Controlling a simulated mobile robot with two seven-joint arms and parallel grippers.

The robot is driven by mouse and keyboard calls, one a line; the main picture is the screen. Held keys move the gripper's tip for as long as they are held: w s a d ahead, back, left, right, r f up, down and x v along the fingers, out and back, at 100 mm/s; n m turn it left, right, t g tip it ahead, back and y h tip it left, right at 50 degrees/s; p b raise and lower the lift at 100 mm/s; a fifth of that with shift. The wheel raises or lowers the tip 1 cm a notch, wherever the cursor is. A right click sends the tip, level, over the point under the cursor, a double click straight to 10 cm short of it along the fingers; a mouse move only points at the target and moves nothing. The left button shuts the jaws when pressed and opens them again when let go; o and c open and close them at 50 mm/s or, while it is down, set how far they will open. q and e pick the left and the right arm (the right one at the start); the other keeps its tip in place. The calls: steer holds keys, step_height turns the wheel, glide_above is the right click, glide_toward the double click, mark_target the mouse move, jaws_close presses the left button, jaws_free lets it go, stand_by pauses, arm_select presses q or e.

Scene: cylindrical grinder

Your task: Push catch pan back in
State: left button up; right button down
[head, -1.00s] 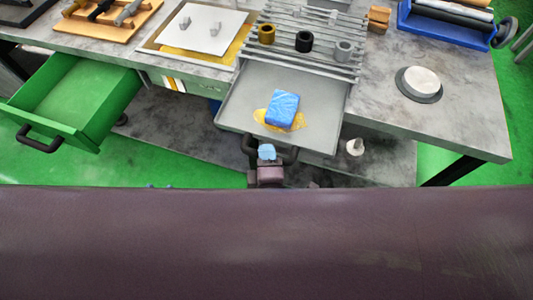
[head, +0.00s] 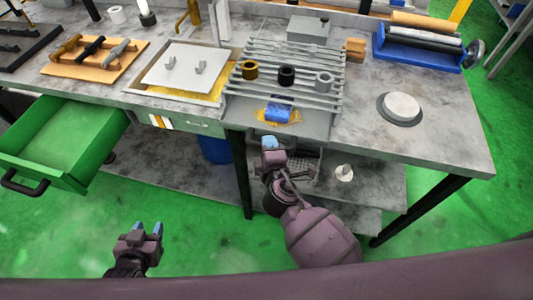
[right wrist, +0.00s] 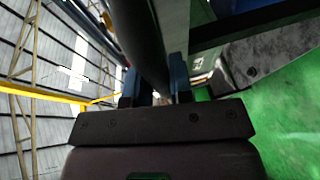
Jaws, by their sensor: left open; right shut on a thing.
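The grey catch pan (head: 316,124) sits under the slatted grate at the bench front, with only its front part showing. A blue sponge (head: 279,112) lies in it on a yellow puddle (head: 262,116), partly under the slats. My right gripper (head: 268,142) is at the pan's front edge, shut on the dark handle. In the right wrist view the dark handle bar (right wrist: 150,45) runs between the blue fingertips (right wrist: 155,85). My left gripper (head: 147,230) is open and empty, low over the green floor, well away from the pan.
Three rings, one brass (head: 250,70), stand on the slatted grate (head: 300,92). A green drawer (head: 65,140) stands open at the left. A round grey-white disc (head: 402,107) lies on the bench at right. A lower shelf (head: 375,185) holds a small white item (head: 344,173).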

steer(key=c, duration=1)
jaws_free()
steer(key=shift+c, duration=0.2)
steer(key=shift+s, duration=0.1)
steer(key=s+r, duration=0.2)
steer(key=s, duration=0.8)
steer(key=shift+s+d+b, duration=0.25)
steer(key=shift+d+b, duration=0.15)
steer(key=shift+d, duration=0.05)
